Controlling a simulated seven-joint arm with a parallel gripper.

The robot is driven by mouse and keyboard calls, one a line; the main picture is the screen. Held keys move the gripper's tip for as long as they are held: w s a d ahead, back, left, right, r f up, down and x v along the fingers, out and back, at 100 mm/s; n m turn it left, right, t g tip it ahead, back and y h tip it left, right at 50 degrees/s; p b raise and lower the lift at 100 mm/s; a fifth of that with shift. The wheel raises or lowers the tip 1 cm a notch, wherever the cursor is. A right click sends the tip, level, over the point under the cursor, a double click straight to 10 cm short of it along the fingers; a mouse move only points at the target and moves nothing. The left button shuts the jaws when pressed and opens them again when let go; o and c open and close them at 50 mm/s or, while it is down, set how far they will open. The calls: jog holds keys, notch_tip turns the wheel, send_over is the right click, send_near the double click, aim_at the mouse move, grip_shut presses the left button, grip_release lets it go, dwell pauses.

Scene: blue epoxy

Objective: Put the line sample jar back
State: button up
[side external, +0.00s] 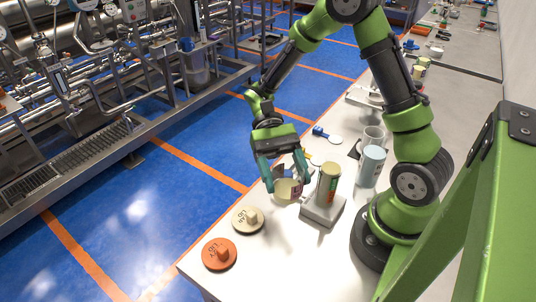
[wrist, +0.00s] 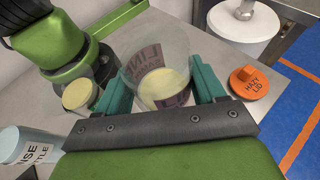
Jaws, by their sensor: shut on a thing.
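My gripper (side external: 279,176) has its teal fingers shut on the line sample jar (side external: 288,189), near the table's left edge in the side view. In the wrist view the gripper (wrist: 162,86) has one finger on each side of the jar (wrist: 161,65). The jar is clear, with a "LINE" label partly readable and pale yellow contents. I cannot tell whether its base touches the table. A taller sample container (side external: 328,184) with a yellowish top stands on a grey block (side external: 322,211) just right of the jar.
An orange "HAZY" lid (side external: 219,254) and a cream lid (side external: 247,219) lie toward the front of the white table. A pale blue rinse bottle (side external: 371,167) and a clear beaker (side external: 373,138) stand behind the block. A blue-handled tool (side external: 326,134) lies farther back.

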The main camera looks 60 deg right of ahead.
aim_at(283, 198)
jog(key=s+a+m+t+y, duration=0.1)
jog(key=s+a+m+y, duration=0.1)
jog(key=s+a, duration=0.75)
jog(key=f, duration=0.9)
jog(key=shift+w+a+f, duration=0.1)
jog(key=shift+w+a, duration=0.2)
jog(key=shift+w, duration=0.1)
jog(key=o, duration=1.2)
jog(key=shift+o, duration=0.2)
jog(key=v, duration=1.2)
jog(key=shift+r, duration=0.25)
